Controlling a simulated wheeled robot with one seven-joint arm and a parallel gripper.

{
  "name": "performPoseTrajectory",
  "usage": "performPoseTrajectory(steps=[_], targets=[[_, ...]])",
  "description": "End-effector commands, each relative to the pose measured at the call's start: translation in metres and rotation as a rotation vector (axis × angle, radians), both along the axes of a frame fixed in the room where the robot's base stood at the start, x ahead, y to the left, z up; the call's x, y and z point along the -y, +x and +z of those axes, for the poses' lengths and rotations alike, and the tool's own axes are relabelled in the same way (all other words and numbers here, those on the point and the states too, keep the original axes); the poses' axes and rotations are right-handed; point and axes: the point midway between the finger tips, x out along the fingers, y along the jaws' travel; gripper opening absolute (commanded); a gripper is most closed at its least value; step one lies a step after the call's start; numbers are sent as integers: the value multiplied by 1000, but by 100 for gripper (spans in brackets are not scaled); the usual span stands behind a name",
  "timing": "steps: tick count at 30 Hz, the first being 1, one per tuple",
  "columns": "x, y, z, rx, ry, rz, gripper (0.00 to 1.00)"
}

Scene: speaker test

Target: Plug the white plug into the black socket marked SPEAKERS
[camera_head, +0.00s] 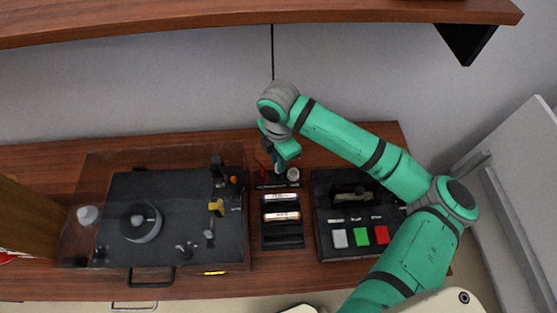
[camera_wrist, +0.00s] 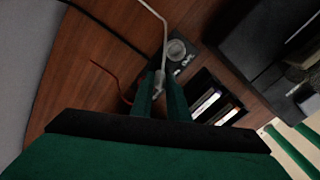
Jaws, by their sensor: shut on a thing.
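My gripper (camera_wrist: 160,88) is shut on the white plug (camera_wrist: 158,83), whose white cable (camera_wrist: 164,38) runs up and away in the wrist view. In the head view my gripper (camera_head: 279,170) is over a small dark panel (camera_head: 268,186) at the back of the wooden bench, and the plug is too small to make out. The panel (camera_wrist: 185,67) also shows just beyond my fingertips in the wrist view, with small white lettering that I cannot read. The black socket cannot be told apart there; my fingers may hide it. I cannot tell whether the plug touches the panel.
A round pale fitting (camera_wrist: 177,48) sits on the panel. A thin red wire (camera_wrist: 108,72) and a black cable (camera_wrist: 108,34) lie nearby. A turntable (camera_head: 180,215) under a clear cover stands left, a black device with coloured buttons (camera_head: 343,250) right. A slotted black holder (camera_head: 282,240) is between.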

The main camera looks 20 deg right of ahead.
Motion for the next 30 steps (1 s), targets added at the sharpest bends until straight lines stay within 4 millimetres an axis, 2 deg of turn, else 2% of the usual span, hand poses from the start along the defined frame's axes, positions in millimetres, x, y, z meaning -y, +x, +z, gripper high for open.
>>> performPoseTrajectory(steps=[30], targets=[[-1, 0, -18, 0, 0, 1, 0]])
